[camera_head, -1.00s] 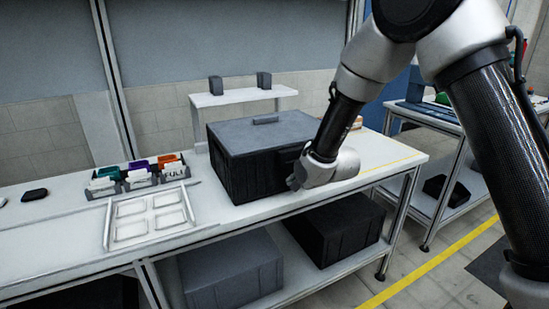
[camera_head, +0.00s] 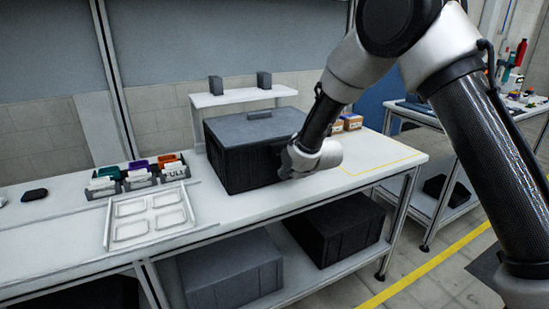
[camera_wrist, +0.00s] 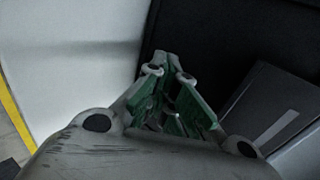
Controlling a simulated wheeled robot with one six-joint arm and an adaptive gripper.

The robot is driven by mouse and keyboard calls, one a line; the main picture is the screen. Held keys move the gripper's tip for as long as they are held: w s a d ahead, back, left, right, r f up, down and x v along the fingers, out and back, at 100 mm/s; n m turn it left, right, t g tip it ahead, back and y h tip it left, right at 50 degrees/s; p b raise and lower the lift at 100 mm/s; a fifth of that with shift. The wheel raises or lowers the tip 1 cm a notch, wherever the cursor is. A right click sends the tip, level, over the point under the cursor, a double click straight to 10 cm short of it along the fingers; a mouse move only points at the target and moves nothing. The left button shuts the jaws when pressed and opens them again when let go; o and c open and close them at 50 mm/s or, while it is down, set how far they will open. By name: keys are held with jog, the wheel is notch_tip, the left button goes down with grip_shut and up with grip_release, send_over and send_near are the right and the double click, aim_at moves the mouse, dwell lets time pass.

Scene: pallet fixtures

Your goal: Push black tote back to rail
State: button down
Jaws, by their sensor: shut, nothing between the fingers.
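A black lidded tote (camera_head: 235,165) sits upright on the white workbench, with its lid and front showing in the head view. A dark face (camera_wrist: 225,30) fills the upper part of the wrist view. My gripper (camera_head: 284,166) is at the tote's front right side, against it or very close; contact cannot be made out. Its green-padded fingers (camera_wrist: 172,95) are shut with nothing held, and they point at the dark face. No separate rail can be made out behind the tote.
A white raised shelf (camera_head: 245,97) with two dark blocks stands behind the tote. A white tray (camera_head: 150,217) and card bins (camera_head: 137,179) lie to the left. Small cardboard boxes (camera_head: 350,122) and a yellow-outlined free area (camera_head: 390,160) are at the right.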

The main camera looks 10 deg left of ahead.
jog(key=shift+w+a, duration=0.6)
jog(key=shift+w, duration=0.25)
jog(key=shift+w+a, duration=0.55)
jog(key=shift+w, duration=0.35)
jog(key=shift+w+a, duration=0.6)
jog(key=shift+w, duration=0.25)
jog(key=shift+s+d, duration=0.55)
jog(key=shift+s, duration=0.3)
jog(key=shift+s+d, duration=0.6)
jog(key=shift+s, duration=0.25)
jog(key=shift+s+d, duration=0.55)
jog(key=shift+s, duration=0.3)
